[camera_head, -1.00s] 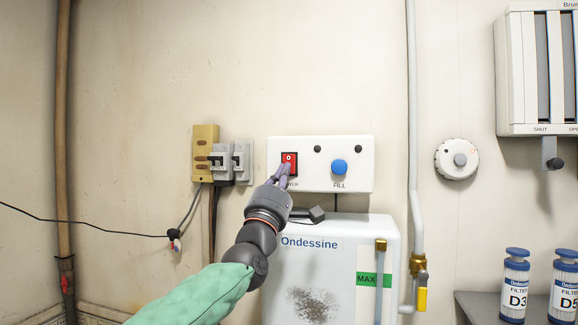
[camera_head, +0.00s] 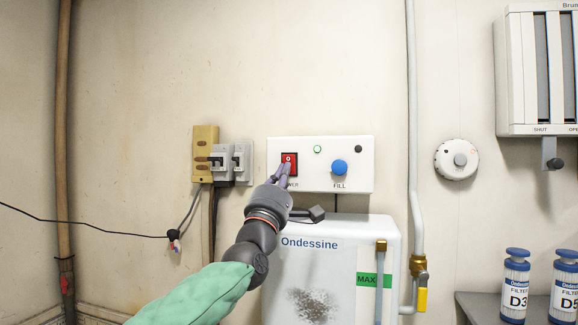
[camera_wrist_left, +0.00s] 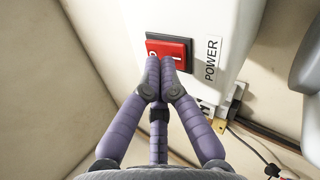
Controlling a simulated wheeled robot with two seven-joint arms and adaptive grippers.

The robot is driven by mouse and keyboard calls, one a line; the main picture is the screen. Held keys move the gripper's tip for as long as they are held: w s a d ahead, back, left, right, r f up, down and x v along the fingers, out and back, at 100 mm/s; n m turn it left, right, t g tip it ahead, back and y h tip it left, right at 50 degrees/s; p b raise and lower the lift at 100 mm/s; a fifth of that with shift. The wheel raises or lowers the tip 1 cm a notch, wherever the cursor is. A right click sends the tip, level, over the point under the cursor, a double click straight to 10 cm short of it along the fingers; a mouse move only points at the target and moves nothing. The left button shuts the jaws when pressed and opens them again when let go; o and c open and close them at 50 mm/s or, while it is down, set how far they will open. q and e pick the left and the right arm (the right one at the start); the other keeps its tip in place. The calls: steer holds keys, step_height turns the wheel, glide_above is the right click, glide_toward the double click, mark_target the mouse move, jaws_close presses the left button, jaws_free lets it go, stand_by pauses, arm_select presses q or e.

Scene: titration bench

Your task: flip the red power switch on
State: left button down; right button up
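The red power switch (camera_head: 289,158) sits at the left of the white control panel (camera_head: 310,178) on the wall. In the left wrist view the red switch (camera_wrist_left: 175,50) has a black frame and a POWER label beside it. My left gripper (camera_head: 283,169) is at the switch, and its fingertips cover the switch's lower part. In the left wrist view my left gripper (camera_wrist_left: 160,62) has its fingertips together with nothing between them, up against the switch's face. A small indicator (camera_head: 318,149) on the panel is lit green. My right gripper is not in view.
A blue FILL knob (camera_head: 339,167) is on the same panel. The white Ondessine tank (camera_head: 335,262) stands below. Grey breakers (camera_head: 221,163) are on the wall to the left. A round dial (camera_head: 457,159), a pipe and filter bottles are to the right.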

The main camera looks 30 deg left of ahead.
arm_select(q)
steer(key=s+d+b, duration=0.1)
steer(key=s+b, duration=0.1)
steer(key=s, duration=0.4)
steer(key=shift+s+d, duration=0.25)
steer(key=shift+d, duration=0.05)
stand_by(0.7)
